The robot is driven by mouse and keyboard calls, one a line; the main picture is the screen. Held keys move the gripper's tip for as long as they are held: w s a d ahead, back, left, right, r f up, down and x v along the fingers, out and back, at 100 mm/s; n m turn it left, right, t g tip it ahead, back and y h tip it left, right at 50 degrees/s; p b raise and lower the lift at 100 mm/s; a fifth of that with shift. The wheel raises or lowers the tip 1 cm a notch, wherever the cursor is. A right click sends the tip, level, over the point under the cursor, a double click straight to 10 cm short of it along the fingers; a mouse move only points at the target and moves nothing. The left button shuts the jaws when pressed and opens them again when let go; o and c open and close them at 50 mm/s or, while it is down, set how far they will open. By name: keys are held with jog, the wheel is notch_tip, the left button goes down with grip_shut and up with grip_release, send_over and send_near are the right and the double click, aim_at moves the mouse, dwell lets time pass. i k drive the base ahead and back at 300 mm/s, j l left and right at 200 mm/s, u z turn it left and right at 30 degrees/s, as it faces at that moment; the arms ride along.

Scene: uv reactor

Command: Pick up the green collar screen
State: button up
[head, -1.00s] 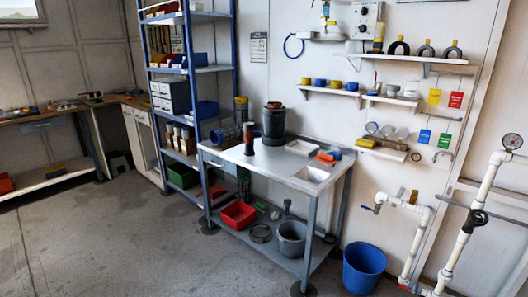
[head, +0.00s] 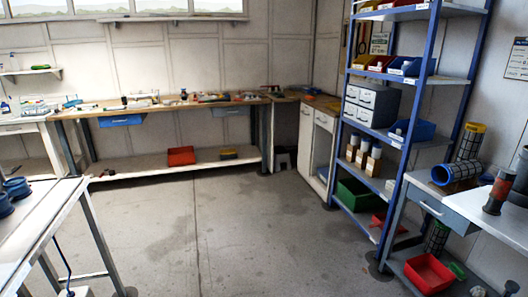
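A dark mesh cylinder with green on it (head: 437,237) stands on the lower shelf of the metal bench at the right, behind the red bin. It looks like the green collar screen, but it is small and partly hidden by the bench frame. On the bench top, a mesh screen with a yellow collar (head: 469,140) stands at the back. Another mesh screen with a blue collar (head: 457,172) lies in front of it. My gripper is not in view.
A red bin (head: 430,272) sits on the bench's lower shelf. A blue shelving rack (head: 396,190) stands left of that bench. A workbench (head: 170,108) runs along the back wall, and another table (head: 40,205) stands at left. The middle floor is clear.

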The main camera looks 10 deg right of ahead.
aim_at(440, 233)
jog(key=i+z, duration=0.2)
jog(key=i, duration=0.35)
jog(key=i+j+z, duration=0.25)
jog(key=i, duration=0.3)
jog(key=i+j+z, duration=0.2)
jog(key=i, duration=0.35)
jog(key=i+j+z, duration=0.1)
jog(key=i+z, duration=0.35)
jog(key=i+j+z, duration=0.15)
jog(key=z, duration=0.3)
jog(key=i+j+z, duration=0.6)
jog(key=j+z, duration=0.25)
jog(key=i+j+z, duration=0.15)
jog(key=j, duration=0.15)
jog(key=i+j+z, duration=0.15)
jog(key=j, duration=0.2)
